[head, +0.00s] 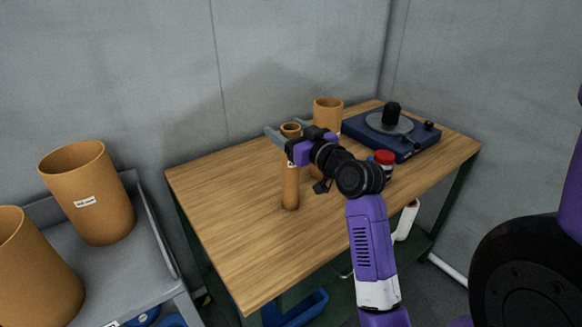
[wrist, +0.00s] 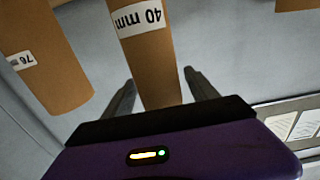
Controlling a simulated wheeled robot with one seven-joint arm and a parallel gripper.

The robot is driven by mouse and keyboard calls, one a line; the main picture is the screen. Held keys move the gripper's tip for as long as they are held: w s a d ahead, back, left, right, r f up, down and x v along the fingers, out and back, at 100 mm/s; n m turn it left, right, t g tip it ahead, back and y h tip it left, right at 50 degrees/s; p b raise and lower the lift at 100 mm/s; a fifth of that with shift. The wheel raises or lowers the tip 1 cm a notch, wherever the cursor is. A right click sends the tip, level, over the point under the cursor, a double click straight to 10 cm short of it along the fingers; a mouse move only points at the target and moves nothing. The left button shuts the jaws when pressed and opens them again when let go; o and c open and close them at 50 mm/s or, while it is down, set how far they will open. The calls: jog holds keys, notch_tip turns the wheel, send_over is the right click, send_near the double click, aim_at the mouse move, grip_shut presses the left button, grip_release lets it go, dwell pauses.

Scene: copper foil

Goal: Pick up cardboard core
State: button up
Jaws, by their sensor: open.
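A tall, thin cardboard core (head: 290,190) stands upright on the wooden table. In the wrist view this core (wrist: 155,55) carries a white "40 mm" label, shown upside down. My gripper (head: 287,128) is open at the core's upper part, with one grey finger on each side. In the wrist view, my gripper (wrist: 158,78) shows a finger on either side of the core, with gaps visible. A wider cardboard core (head: 328,110) stands just behind, its lower part partly hidden by my gripper. The wrist view also shows a core labelled "76 mm" (wrist: 45,60) at left.
The wooden table (head: 225,190) is clear at left and front. A blue device with a round plate (head: 400,143) sits at back right, near a red-capped jar (head: 384,158). A grey cart (head: 125,275) at left holds large cores (head: 90,195). Grey walls stand behind.

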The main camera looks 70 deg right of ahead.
jog(key=shift+w+d, duration=0.35)
jog(key=shift+w, duration=0.2)
grip_shut()
jog(key=shift+r, duration=0.1)
